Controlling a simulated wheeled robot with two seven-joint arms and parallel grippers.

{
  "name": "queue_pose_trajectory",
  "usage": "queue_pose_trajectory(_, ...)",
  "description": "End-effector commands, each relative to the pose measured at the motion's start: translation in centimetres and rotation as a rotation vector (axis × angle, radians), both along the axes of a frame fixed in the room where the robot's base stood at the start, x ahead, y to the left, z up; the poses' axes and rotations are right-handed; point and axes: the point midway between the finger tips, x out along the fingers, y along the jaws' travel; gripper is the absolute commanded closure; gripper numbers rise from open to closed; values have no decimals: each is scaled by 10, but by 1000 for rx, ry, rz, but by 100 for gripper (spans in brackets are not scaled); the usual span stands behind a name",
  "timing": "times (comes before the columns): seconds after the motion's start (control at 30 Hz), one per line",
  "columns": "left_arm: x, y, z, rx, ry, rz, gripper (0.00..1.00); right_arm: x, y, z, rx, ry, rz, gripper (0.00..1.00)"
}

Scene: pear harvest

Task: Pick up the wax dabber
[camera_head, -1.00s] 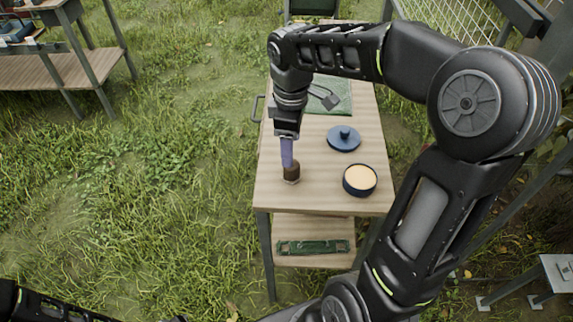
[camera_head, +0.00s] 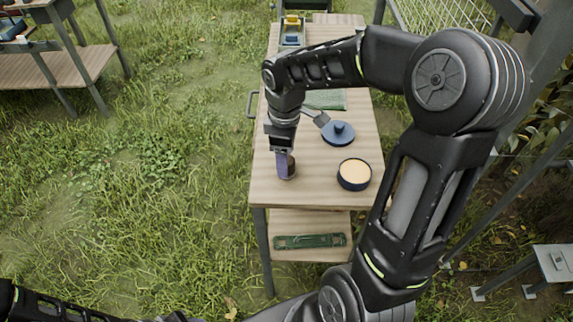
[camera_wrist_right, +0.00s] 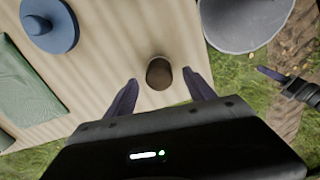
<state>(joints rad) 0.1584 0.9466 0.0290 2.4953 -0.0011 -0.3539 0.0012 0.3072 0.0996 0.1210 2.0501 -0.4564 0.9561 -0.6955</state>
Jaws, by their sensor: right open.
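The wax dabber, a short dark brown round piece (camera_head: 291,168), stands on the wooden table near its front left. In the right wrist view it (camera_wrist_right: 159,74) shows from above, between the two spread purple fingers of my right gripper (camera_wrist_right: 160,92). The gripper is open, with visible gaps on both sides of the dabber. In the head view a purple finger of this gripper (camera_head: 283,164) partly hides the dabber. A purple finger and dark body, seemingly my left gripper (camera_wrist_right: 275,76), show at the right of the wrist view; its opening is unclear.
On the wooden table (camera_head: 310,196), an open blue tin with cream-coloured contents (camera_head: 354,174) stands right of the dabber. A blue knobbed lid (camera_head: 338,133) and green cloth (camera_head: 328,99) lie farther back. A green item (camera_head: 310,241) lies on the lower shelf.

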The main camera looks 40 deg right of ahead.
Motion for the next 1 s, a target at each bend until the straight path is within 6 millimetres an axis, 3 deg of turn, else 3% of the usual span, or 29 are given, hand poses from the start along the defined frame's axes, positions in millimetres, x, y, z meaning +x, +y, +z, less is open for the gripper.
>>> queue_pose_trajectory(0.2, 0, 0, 2, 1, 1, 1, 64, 0, -1, -22, 0, 1, -1, 37)
queue_pose_trajectory(0.77, 0, 0, 2, 1, 1, 1, 64, 0, -1, -23, 0, 0, -1, 37)
queue_pose_trajectory(1.0, 0, 0, 2, 1, 1, 1, 64, 0, -1, -23, 0, 0, -1, 54)
